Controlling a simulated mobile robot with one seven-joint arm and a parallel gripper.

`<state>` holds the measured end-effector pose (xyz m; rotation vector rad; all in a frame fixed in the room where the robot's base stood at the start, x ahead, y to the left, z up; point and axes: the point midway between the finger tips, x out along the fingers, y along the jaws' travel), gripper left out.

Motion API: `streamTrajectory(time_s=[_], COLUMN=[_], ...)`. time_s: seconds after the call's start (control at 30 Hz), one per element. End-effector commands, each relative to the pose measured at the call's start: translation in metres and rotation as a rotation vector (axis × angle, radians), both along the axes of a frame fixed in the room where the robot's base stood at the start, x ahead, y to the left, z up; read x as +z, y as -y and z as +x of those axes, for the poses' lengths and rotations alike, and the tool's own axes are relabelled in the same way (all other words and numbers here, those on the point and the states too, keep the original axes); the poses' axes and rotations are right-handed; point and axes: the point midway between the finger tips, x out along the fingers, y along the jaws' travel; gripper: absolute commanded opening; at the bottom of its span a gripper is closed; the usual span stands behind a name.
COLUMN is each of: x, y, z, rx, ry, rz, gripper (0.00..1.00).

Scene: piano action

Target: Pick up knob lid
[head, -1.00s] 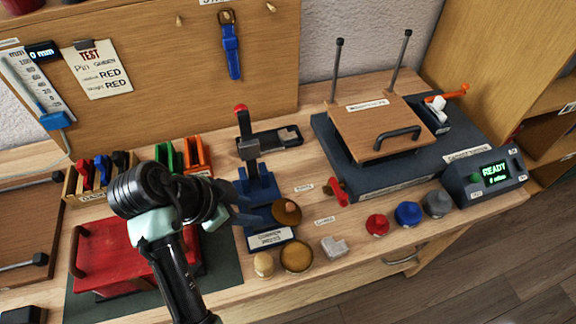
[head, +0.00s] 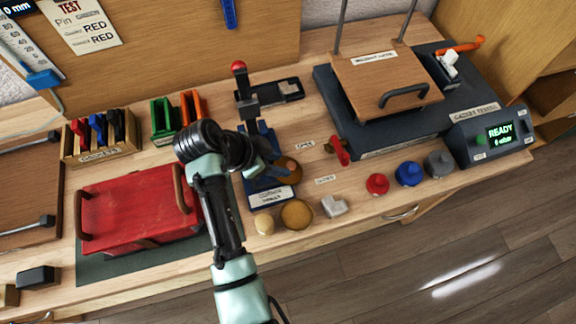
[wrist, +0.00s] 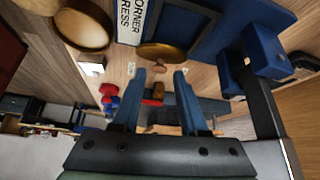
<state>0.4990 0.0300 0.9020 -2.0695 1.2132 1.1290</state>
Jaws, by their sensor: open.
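The knob lid (head: 290,168) is a round brown disc with a small knob, beside the blue corner press (head: 262,175) in the head view. In the wrist view the lid (wrist: 165,48) shows nearly edge-on, with its pinkish knob facing my gripper. My gripper (wrist: 158,72) is open, its two blue fingers apart. The knob appears in the gap just past the fingertips; I cannot tell whether they touch it. In the head view my gripper (head: 272,150) is close to the lid and partly hides its left side.
A round brass dish (head: 297,214), a pale round piece (head: 264,224) and a grey block (head: 334,206) stand in front of the press. The press lever (head: 242,82) rises behind it. Red (head: 377,184), blue and grey knobs stand right.

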Motion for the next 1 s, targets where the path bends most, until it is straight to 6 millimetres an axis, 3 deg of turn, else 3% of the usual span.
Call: streamTrajectory(time_s=[0.2,0.5,0.73,1.0], x=[-0.023,-0.028,-0.027,-0.027], y=[0.018,0.02,0.02,0.02], z=[0.008,0.01,0.01,0.01], rx=[-0.002,0.001,0.001,0.001], ry=[-0.003,0.0,0.0,0.0], rz=[0.0,0.0,0.0,0.0], gripper=[0.43,0.43,0.02,0.0])
